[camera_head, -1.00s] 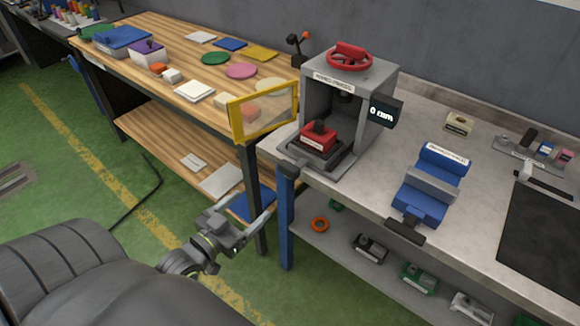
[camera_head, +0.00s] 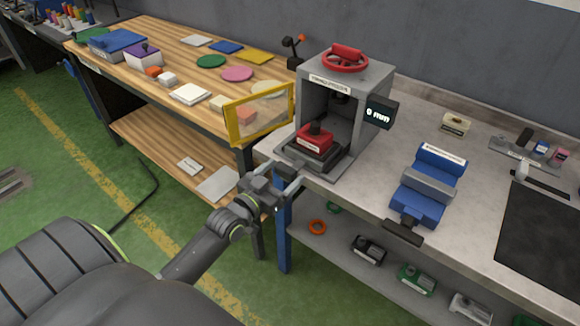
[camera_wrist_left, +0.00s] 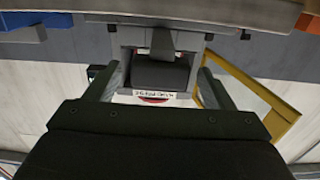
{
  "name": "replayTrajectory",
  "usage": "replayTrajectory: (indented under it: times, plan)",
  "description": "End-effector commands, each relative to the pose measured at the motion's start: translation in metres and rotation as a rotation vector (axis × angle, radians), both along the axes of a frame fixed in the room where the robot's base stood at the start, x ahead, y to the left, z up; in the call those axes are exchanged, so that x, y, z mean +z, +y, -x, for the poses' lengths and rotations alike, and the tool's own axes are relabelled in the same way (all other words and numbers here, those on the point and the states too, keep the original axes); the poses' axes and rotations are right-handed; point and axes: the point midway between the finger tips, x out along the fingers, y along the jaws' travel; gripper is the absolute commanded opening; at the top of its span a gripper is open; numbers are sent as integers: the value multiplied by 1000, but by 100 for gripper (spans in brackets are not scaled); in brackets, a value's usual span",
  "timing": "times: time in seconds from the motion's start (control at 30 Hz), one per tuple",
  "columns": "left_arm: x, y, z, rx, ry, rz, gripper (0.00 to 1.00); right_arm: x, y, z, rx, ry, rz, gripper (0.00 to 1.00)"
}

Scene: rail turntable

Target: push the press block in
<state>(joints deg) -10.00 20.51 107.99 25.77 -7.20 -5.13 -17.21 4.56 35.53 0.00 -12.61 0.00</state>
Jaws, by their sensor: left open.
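The press block (camera_head: 314,141) is red with a dark knob and sits on a dark sliding base (camera_head: 318,158) at the open front of the grey press (camera_head: 374,75). My right gripper is out of view.
A yellow-framed clear guard (camera_head: 260,113) stands open left of the press. A blue vise (camera_head: 432,187) is on the bench to the right. A display (camera_head: 380,112) on the press reads 0 mm. A lower shelf (camera_head: 345,262) holds several parts.

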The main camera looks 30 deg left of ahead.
Motion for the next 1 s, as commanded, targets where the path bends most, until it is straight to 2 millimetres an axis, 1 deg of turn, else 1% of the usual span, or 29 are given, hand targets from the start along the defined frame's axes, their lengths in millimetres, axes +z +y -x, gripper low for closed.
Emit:
replayTrajectory:
  times: [0.03, 0.1, 0.23, 0.37, 0.63, 0.67, 1.0]
  plan:
    - [1, -1, -9, -1, -2, 1, 76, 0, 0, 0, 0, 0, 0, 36]
    - [0, -2, -18, 0, -2, 1, 76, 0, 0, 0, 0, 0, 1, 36]
    - [0, -2, -30, 0, -1, 0, 76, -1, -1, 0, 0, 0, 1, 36]
    - [0, -3, -35, 0, 0, -1, 76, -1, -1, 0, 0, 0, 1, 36]
    - [0, -3, -36, 0, 0, 0, 76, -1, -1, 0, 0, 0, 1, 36]
    - [0, -3, -36, 0, 0, 0, 74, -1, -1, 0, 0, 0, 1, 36]
    - [0, -3, -36, 0, 0, 0, 29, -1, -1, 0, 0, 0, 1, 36]
